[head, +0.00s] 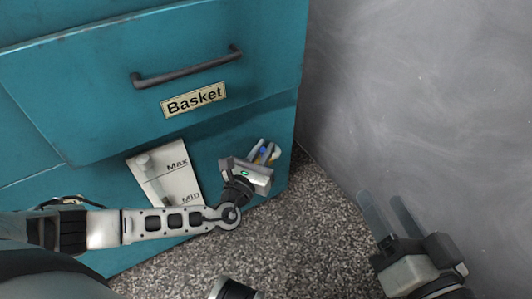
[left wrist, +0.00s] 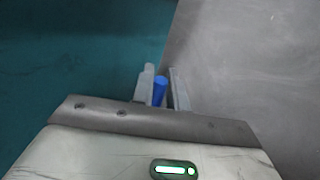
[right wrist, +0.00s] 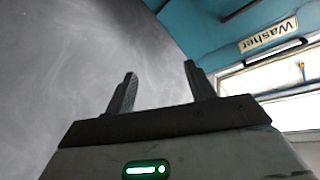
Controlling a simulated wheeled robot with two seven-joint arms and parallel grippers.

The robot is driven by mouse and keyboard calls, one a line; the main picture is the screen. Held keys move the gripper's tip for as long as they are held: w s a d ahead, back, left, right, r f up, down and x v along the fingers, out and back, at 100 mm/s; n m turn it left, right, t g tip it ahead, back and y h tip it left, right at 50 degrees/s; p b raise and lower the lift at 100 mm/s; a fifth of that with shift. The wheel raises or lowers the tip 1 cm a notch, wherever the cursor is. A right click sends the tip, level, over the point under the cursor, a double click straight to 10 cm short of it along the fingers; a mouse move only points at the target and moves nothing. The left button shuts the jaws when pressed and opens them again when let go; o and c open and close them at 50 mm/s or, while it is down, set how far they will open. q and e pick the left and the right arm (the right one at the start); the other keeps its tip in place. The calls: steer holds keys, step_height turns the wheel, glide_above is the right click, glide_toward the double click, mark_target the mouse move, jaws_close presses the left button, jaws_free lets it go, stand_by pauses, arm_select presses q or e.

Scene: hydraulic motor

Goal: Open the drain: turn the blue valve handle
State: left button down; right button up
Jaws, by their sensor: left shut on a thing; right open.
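The blue valve handle (left wrist: 160,91) sits between the two fingers of my left gripper (left wrist: 161,88) in the left wrist view. The left gripper is shut on it. In the head view the left gripper (head: 262,152) is at the lower right of the teal cabinet, and a bit of the blue handle (head: 263,150) shows between its fingers. The valve body is mostly hidden behind the gripper; a small yellow part shows beside the blue. My right gripper (head: 385,212) is open and empty, over the floor by the grey wall; its spread fingers also show in the right wrist view (right wrist: 158,90).
The teal cabinet (head: 70,75) has a drawer with a dark handle (head: 187,68) and a "Basket" label (head: 194,99). A Max/Min level plate (head: 165,178) is left of the left gripper. A grey wall (head: 430,80) stands close on the right. The speckled floor (head: 310,230) is clear.

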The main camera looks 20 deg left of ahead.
arm_select(q)
steer(key=shift+s+a+f+t+b, duration=0.3)
steer(key=shift+f+b, duration=0.15)
steer(key=shift+b, duration=0.15)
steer(key=shift+s+a+f+n+t+y+b, duration=0.25)
steer(key=shift+s+a+n+t+y+b, duration=0.2)
steer(key=shift+s+a+n+t+b, duration=0.55)
steer(key=shift+s+a+f+n+t+y+b, duration=0.35)
steer(key=shift+s+n+t+b, duration=0.45)
steer(key=shift+n+t+b, duration=0.55)
arm_select(e)
step_height(320, 180, up, 10)
steer(key=n+t+y, duration=0.4)
steer(key=n+y, duration=0.3)
steer(key=n, duration=0.4)
steer(key=shift+w+d+r+t+y, duration=0.2)
steer(key=shift+d+r+t+y, duration=0.1)
steer(key=shift+y, duration=0.1)
